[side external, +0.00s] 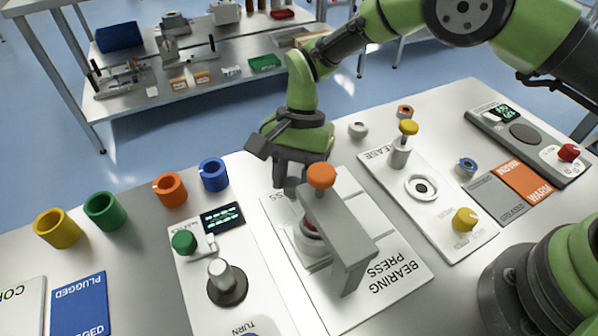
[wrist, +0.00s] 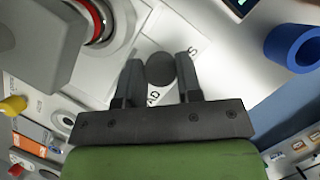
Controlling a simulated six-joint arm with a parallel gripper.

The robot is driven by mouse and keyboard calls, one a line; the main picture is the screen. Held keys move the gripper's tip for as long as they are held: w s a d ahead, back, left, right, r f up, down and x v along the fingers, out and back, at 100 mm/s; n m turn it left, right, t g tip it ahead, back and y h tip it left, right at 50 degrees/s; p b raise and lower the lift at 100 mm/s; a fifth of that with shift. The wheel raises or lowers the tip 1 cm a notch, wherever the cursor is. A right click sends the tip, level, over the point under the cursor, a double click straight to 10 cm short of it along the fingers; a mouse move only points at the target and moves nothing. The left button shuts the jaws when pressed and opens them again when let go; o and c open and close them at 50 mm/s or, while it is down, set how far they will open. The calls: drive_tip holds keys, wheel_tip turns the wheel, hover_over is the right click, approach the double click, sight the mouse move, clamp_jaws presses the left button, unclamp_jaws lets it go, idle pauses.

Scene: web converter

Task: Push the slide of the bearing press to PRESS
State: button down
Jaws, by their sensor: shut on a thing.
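The bearing press is a white panel (side external: 395,285) lettered BEARING PRESS, carrying a grey frame (side external: 345,235) with an orange knob (side external: 321,175) on top. A round bearing seat with a red ring (side external: 308,228) sits under the frame; the red ring (wrist: 103,22) also shows at the upper left of the wrist view. My gripper (side external: 290,187) is low at the panel's far edge, behind the frame. In the wrist view my gripper (wrist: 160,85) is shut on a dark round knob (wrist: 160,70), which looks like the slide's handle. Partly hidden letters "AD" and "S" show beside it.
Blue (side external: 214,174), orange (side external: 170,190), green (side external: 105,210) and yellow (side external: 58,228) rings stand to the left. A panel with a green knob (side external: 184,242) is left of the press. The grease panel (side external: 440,215) with a yellow-topped post (side external: 405,145) is close on the right.

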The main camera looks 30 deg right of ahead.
drive_tip(key=c, duration=0.8)
unclamp_jaws()
drive_tip(key=shift+a, duration=0.25)
drive_tip(key=v, duration=1)
drive_tip(key=s+d+r+n+t, duration=0.1)
drive_tip(key=s+d+r+t, duration=0.3)
drive_tip(key=r, duration=0.5)
drive_tip(key=s+d+r+n+t, duration=0.1)
drive_tip(key=s+d+r+n, duration=0.15)
drive_tip(key=d+r, duration=0.5)
drive_tip(key=s+d+t, duration=0.1)
drive_tip(key=s+d, duration=0.1)
drive_tip(key=s, duration=0.3)
drive_tip(key=s+d+n+t, duration=0.1)
drive_tip(key=s+d+t, duration=0.1)
drive_tip(key=s, duration=0.3)
drive_tip(key=s+d+r+t+h, duration=0.1)
drive_tip(key=s+d+t, duration=0.1)
drive_tip(key=s, duration=0.3)
drive_tip(key=shift+n, duration=0.25)
